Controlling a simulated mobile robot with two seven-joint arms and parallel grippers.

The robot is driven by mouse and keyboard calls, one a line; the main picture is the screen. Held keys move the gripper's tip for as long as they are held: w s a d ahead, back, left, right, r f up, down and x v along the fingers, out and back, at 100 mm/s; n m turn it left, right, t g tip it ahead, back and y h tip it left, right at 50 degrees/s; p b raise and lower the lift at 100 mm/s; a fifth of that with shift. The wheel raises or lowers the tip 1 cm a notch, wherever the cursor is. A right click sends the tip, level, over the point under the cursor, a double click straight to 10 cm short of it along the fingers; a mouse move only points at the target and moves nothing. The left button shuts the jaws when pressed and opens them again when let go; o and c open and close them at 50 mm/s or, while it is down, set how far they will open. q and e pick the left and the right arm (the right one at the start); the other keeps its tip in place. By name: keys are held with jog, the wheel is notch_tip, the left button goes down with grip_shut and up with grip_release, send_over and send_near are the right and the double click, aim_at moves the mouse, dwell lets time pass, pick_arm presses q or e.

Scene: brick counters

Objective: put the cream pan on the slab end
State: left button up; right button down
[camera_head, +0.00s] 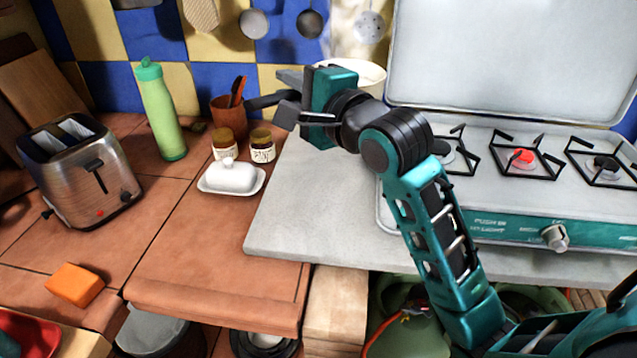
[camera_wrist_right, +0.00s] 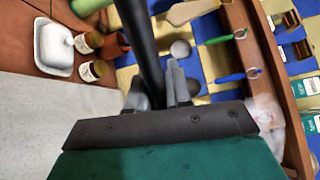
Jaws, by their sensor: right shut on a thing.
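The cream pan (camera_head: 358,70) shows only in part behind my right gripper in the head view. Its pale rim is up near the back wall, left of the stove lid. My right gripper (camera_head: 291,106) is shut on the pan's black handle (camera_head: 266,100), which sticks out to the left. In the right wrist view the handle (camera_wrist_right: 138,30) runs up between the fingers (camera_wrist_right: 158,92). The grey slab end (camera_head: 300,195) lies below and is bare in front. The pan's underside is hidden, so I cannot tell whether it touches the slab. My left gripper is not in view.
A white butter dish (camera_head: 231,177), two jars (camera_head: 262,147) and a brown utensil pot (camera_head: 229,113) stand just left of the slab. A green bottle (camera_head: 160,110) and a toaster (camera_head: 82,170) are farther left. The stove (camera_head: 500,225) is right.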

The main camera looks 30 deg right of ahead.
jog(key=f+y+b, duration=0.1)
jog(key=f+b, duration=0.1)
jog(key=f, duration=0.4)
jog(key=w+f+n+y+b, duration=0.1)
jog(key=f+b, duration=0.2)
jog(key=f, duration=0.3)
jog(key=d+f+n+g+y+b, duration=0.1)
jog(key=f+b, duration=0.2)
jog(key=f, duration=0.3)
jog(key=shift+w+f, duration=0.15)
jog(key=shift+f, duration=0.05)
jog(key=shift+f+b, duration=0.25)
jog(key=shift+b, duration=0.05)
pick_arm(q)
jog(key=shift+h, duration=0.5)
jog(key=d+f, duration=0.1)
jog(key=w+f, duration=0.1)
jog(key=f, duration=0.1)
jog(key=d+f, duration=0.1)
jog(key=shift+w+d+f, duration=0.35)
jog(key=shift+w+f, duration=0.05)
